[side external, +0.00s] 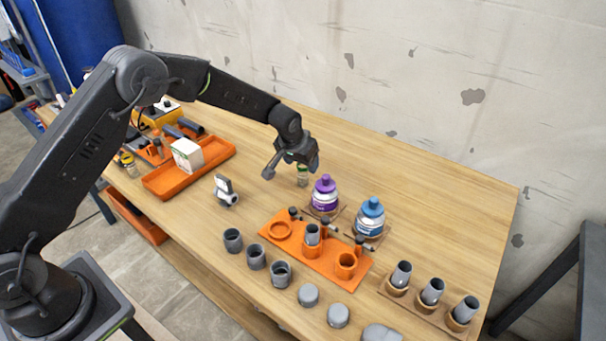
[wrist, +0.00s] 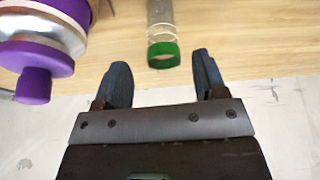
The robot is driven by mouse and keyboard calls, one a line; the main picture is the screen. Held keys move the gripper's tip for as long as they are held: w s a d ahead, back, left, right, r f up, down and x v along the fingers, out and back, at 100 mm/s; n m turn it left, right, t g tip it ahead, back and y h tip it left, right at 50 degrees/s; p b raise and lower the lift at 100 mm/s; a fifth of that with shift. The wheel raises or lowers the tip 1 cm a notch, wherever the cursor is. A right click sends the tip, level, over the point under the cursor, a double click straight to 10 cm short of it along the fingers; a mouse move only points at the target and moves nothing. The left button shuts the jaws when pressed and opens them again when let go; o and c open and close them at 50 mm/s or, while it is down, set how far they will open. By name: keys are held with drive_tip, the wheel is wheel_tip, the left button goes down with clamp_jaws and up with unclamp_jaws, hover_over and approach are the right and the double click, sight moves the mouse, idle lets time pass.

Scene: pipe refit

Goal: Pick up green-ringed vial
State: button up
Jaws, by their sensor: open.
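The green-ringed vial (wrist: 163,50) is a clear, slim vial with a green ring at the end nearest my gripper. In the side external view the vial (side external: 302,178) stands on the table, behind and left of the purple bottle, its top partly hidden by my gripper. My gripper (side external: 291,169) is low over the table right at the vial. In the wrist view my gripper (wrist: 163,78) is open and empty. The ring lies in line with the gap between the two fingers, just beyond the fingertips, with no contact visible.
A purple-capped bottle (side external: 324,195) stands close to the vial, and shows large at left in the wrist view (wrist: 38,45). A blue-capped bottle (side external: 370,218) is farther right. An orange fixture plate (side external: 330,268) with pipe pieces lies in front. The table behind the vial is clear.

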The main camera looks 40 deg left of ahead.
sight(304, 168)
drive_tip(key=x, duration=0.4)
drive_tip(key=shift+w+a+f, duration=0.2)
drive_tip(key=shift+a+f, duration=0.05)
drive_tip(key=c, duration=1)
drive_tip(key=shift+r, duration=0.1)
